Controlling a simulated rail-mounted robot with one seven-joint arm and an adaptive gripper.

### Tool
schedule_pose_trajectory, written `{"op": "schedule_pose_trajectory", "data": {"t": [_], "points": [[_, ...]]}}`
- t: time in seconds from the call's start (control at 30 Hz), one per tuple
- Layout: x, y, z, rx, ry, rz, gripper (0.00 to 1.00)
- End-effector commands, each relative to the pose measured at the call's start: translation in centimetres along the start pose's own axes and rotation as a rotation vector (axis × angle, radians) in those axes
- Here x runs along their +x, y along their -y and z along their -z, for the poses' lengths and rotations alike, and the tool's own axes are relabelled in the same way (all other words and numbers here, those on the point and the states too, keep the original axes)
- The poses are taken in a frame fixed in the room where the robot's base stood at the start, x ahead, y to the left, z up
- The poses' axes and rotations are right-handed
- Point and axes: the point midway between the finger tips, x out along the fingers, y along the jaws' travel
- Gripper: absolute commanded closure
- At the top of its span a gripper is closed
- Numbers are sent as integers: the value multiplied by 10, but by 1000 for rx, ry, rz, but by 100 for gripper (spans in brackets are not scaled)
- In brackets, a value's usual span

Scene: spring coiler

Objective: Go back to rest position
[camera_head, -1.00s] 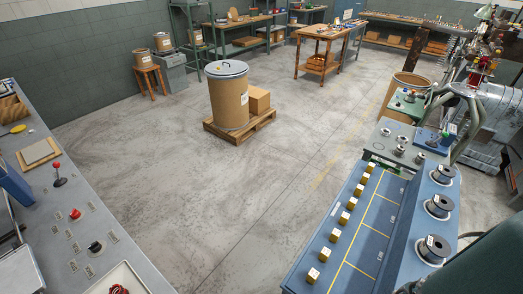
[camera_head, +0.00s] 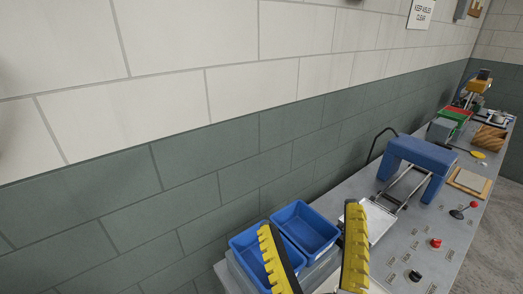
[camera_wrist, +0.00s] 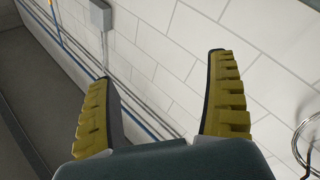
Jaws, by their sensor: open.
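My gripper (camera_head: 312,250) shows at the lower middle of the head view, its two yellow ridged fingers spread apart. It is open, with nothing between the fingers. In the picture it overlaps the near end of the grey bench and two blue bins. In the wrist view my gripper (camera_wrist: 160,100) also shows empty, both fingers apart, with the white block wall behind it.
The grey bench (camera_head: 400,232) runs along the wall. The wrist view shows wall pipes, a grey box (camera_wrist: 100,15) and a wire coil (camera_wrist: 308,145).

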Motion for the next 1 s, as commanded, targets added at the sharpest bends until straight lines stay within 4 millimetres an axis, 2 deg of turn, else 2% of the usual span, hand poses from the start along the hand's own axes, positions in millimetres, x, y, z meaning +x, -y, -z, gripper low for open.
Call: {"op": "schedule_pose_trajectory", "data": {"t": [0.03, 0.1, 0.17, 0.2, 0.6, 0.7, 0.83, 1.0], "points": [[-9, -8, 16, 124, -46, -22, 12], [-17, -14, 25, 314, -80, -30, 12], [-16, -14, 25, 474, -88, -25, 12], [-9, -26, 47, 514, -91, -25, 12], [37, -104, 186, 516, -85, -23, 12], [46, -118, 212, 518, -83, -22, 12], [51, -127, 226, 520, -82, -22, 12], [50, -126, 224, 521, -83, -22, 12]]}}
